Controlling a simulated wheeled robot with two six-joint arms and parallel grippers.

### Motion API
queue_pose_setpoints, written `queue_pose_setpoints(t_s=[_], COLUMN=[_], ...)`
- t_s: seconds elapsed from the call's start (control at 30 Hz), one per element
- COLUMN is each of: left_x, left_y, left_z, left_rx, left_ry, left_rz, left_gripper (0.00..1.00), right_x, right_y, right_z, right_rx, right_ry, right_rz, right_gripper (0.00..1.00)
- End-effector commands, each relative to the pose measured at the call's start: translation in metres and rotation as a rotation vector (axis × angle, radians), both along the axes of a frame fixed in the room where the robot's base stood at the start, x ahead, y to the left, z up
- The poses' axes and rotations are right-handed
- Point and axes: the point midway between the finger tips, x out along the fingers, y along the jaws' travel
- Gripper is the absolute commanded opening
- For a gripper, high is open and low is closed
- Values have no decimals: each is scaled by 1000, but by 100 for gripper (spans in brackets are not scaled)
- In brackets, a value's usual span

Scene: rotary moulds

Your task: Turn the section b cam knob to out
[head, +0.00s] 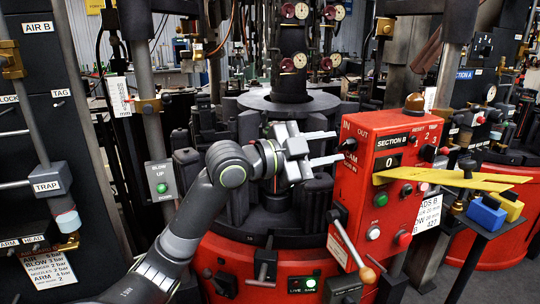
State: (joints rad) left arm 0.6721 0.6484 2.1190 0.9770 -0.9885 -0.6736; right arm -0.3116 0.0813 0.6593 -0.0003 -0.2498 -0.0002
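The red SECTION B box (390,155) stands right of centre in the head view. The small black cam knob (348,145) is on its left-hand face, near the IN, OUT and CAM lettering. Which way the knob points is too small to tell. My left gripper (339,147) comes in from the left with its two pale fingers apart, one above the other. Its fingertips are close to the knob, level with it. I cannot tell whether they touch it. My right gripper is not in view.
A yellow strip (450,178) crosses the front of the box. A lever with a wooden ball end (366,274) hangs below it. Dark mould parts (255,130) stand behind my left arm. A blue padlock-like block (487,214) sits on a stand at the right.

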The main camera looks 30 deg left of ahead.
Motion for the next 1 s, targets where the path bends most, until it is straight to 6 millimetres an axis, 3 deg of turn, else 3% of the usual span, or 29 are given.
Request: queue_pose_setpoints(t_s=[0.5, 0.9, 1.0], left_x=[-49, -76, -80], left_y=[39, 58, 66], left_z=[-1, -1, 1], left_rx=[7, 8, 5], left_ry=[1, 4, 5], left_rz=[3, -1, 13], left_gripper=[33, 33, 33], right_x=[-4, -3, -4], right_y=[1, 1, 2], right_z=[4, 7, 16], right_rx=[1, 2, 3], right_ry=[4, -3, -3], right_rz=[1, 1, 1], right_gripper=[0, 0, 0])
